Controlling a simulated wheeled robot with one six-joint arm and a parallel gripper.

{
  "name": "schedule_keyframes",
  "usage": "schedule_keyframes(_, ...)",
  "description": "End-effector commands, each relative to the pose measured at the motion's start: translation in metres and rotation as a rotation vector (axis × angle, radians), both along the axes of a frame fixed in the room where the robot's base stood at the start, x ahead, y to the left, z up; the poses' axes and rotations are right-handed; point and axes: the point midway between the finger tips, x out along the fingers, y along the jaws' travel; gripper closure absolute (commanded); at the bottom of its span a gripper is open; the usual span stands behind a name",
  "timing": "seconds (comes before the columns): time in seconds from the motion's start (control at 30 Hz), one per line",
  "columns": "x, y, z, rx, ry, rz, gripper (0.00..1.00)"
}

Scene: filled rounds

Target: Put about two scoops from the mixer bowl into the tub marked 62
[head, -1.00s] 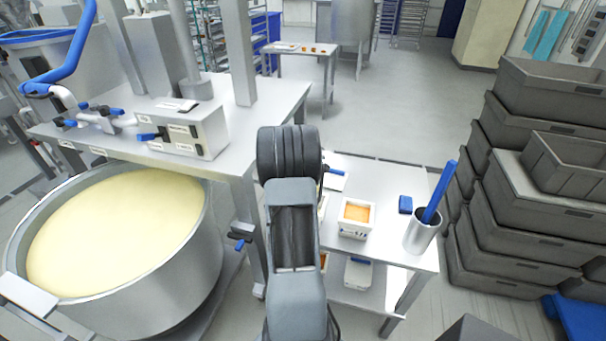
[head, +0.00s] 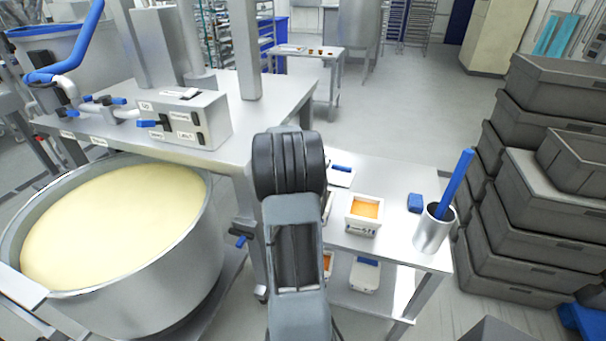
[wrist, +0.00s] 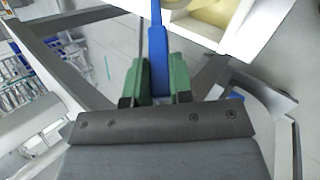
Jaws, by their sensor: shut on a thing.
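The mixer bowl (head: 196,262), a large steel bowl nearly full of smooth pale yellow dough (head: 115,220), is at the left in the head view. In the wrist view my gripper (wrist: 158,78) has its green fingers shut on the blue handle (wrist: 157,48) of a tool. The tool's far end is out of frame at the top, so I cannot see what it carries. My arm hides the gripper in the head view. No tub number is readable.
A steel side table (head: 395,255) holds a white tub of orange stuff (head: 363,211), a blue block (head: 415,203) and a steel canister (head: 433,232) with a blue tool. Grey crates (head: 530,220) are stacked at the right.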

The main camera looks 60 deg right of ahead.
Motion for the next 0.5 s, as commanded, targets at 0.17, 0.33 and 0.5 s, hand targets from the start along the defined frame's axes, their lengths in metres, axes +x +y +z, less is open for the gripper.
schedule_keyframes(0.17, 0.0008, 0.0022, -0.0047, -0.021, 0.005, 0.001, 1.00)
schedule_keyframes(0.33, 0.0014, 0.0041, -0.0065, -0.041, 0.014, 0.000, 1.00)
schedule_keyframes(0.5, 0.0025, 0.0063, -0.0081, -0.061, 0.019, 0.001, 1.00)
